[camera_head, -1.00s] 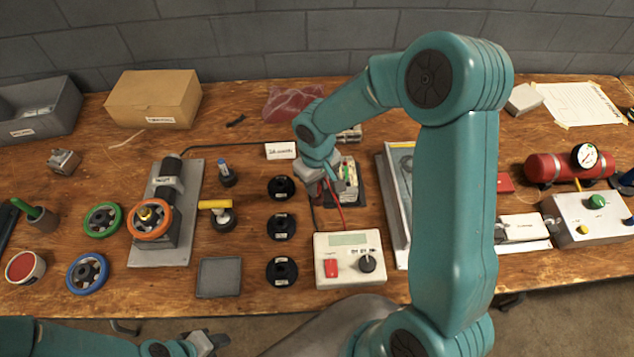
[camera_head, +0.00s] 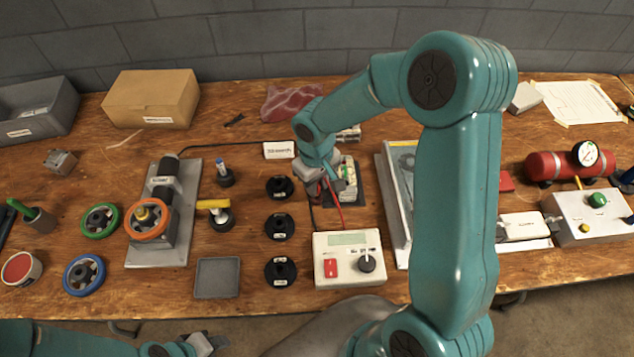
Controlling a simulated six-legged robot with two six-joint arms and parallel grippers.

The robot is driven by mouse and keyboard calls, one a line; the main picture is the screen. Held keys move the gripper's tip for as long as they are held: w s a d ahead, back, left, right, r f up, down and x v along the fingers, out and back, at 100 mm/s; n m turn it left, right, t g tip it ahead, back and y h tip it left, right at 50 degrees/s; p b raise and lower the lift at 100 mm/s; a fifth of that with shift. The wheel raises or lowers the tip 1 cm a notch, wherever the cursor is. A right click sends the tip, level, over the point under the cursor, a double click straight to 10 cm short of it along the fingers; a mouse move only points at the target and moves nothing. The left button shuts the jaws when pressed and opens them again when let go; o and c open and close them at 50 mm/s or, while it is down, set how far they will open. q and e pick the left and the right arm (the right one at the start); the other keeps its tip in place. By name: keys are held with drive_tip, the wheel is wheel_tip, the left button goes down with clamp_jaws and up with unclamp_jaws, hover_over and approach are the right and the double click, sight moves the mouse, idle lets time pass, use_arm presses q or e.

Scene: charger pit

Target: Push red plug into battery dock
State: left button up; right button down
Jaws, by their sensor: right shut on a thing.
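My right gripper (camera_head: 323,186) is shut at the left side of the battery dock (camera_head: 357,187), just behind the charger box. It holds the red plug, which is mostly hidden by the gripper and wrist. A red lead (camera_head: 337,209) runs from the gripper down to the white charger box (camera_head: 348,258), which has a red switch and a black knob. A pale battery (camera_head: 348,172) sits in the dark dock, partly covered by my wrist. I cannot tell whether the plug touches the dock. My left gripper (camera_head: 205,343) is at the bottom edge, away from these things; its jaws are unclear.
Black round holders (camera_head: 281,228) stand in a column left of the charger. A grey tray (camera_head: 217,278) lies nearer the front. A framed panel (camera_head: 397,205) lies to the right, partly behind my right arm. A valve stand (camera_head: 165,212) is further left.

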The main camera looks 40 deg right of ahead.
drive_tip(key=shift+f+b, duration=0.7)
drive_tip(key=shift+f, duration=0.05)
